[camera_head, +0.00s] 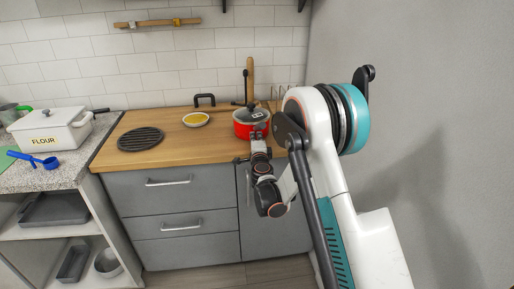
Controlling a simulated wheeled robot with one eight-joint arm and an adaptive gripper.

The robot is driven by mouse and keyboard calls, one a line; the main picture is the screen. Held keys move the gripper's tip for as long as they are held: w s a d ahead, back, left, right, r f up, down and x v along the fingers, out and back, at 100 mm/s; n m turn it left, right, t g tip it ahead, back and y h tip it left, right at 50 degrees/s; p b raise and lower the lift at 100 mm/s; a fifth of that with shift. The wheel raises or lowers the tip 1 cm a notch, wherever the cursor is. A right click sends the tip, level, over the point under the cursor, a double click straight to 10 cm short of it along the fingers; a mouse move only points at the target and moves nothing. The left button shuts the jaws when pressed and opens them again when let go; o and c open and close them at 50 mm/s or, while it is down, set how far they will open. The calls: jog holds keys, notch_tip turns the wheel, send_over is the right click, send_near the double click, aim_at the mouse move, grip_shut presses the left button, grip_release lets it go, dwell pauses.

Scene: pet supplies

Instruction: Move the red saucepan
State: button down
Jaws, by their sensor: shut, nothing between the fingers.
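The red saucepan (243,130) stands on the wooden counter near its right end, with a dark lid (247,114) on it. My gripper (258,136) is at the front right side of the pan, at the end of my arm. It is shut, with nothing visible held in it. The fingertips are small in this view, and I cannot tell whether they touch the pan. My arm hides part of the counter to the right of the pan.
A yellow-filled bowl (196,119) and a dark round trivet (141,139) lie left of the pan on the wooden counter (185,150). A wooden board (250,78) stands behind the pan. A white flour box (52,129) and blue scoop (36,160) are far left. A grey wall bounds the right.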

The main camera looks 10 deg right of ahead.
jog(key=shift+w+d, duration=0.1)
jog(key=shift+w, duration=0.6)
jog(key=shift+w, duration=0.1)
jog(key=w, duration=0.3)
jog(key=w+d, duration=0.1)
jog(key=w, duration=0.7)
jog(key=shift+d, duration=0.25)
jog(key=shift+s, duration=0.1)
